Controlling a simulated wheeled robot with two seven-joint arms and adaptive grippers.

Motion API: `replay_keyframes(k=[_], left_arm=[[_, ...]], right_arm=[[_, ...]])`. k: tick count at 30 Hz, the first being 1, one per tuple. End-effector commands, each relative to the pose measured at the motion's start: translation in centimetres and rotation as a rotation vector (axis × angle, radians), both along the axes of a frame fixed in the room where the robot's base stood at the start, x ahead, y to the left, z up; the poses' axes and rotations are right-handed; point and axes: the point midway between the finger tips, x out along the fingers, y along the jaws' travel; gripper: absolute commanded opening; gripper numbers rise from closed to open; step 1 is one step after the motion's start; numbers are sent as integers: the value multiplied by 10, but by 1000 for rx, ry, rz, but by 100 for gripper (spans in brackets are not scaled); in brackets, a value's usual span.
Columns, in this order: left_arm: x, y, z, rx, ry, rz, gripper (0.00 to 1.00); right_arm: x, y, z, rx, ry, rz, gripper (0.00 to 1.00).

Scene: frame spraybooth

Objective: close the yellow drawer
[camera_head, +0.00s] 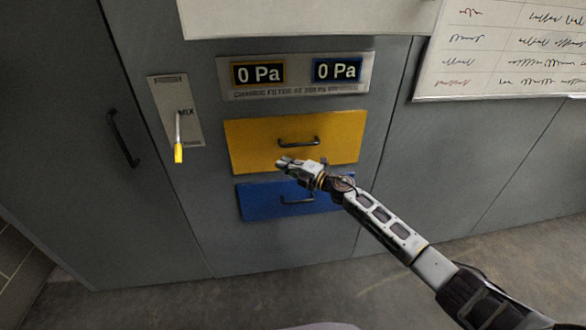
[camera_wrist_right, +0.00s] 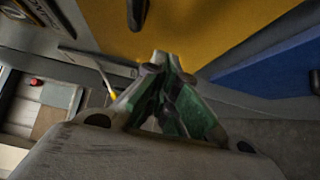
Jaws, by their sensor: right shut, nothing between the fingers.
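The yellow drawer (camera_head: 248,148) is in the middle of the grey cabinet front, with a dark bar handle (camera_head: 298,142). Its front looks close to flush with the cabinet; I cannot tell whether a small gap remains. My right gripper (camera_head: 281,162) is shut and empty, in front of the lower edge of the yellow drawer, below its handle. In the right wrist view the shut fingertips (camera_wrist_right: 163,62) point toward the yellow drawer front (camera_wrist_right: 185,25); I cannot tell if they touch it. My left gripper is not in view.
A blue drawer (camera_head: 262,203) with a dark handle sits just below, partly behind my right arm. Above is a panel (camera_head: 298,76) with two "0 Pa" displays. A yellow-tipped lever (camera_head: 178,150) hangs at the left. The floor in front is clear.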

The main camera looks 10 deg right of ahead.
Motion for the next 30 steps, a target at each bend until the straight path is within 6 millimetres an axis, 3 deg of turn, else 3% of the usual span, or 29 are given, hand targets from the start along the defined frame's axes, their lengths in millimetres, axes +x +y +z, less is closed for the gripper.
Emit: replay_keyframes(k=[12, 30], left_arm=[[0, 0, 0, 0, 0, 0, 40], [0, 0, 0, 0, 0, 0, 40]], right_arm=[[-24, -22, 0, -1, -1, 1, 0], [-25, -24, 0, -2, -2, 1, 0]])
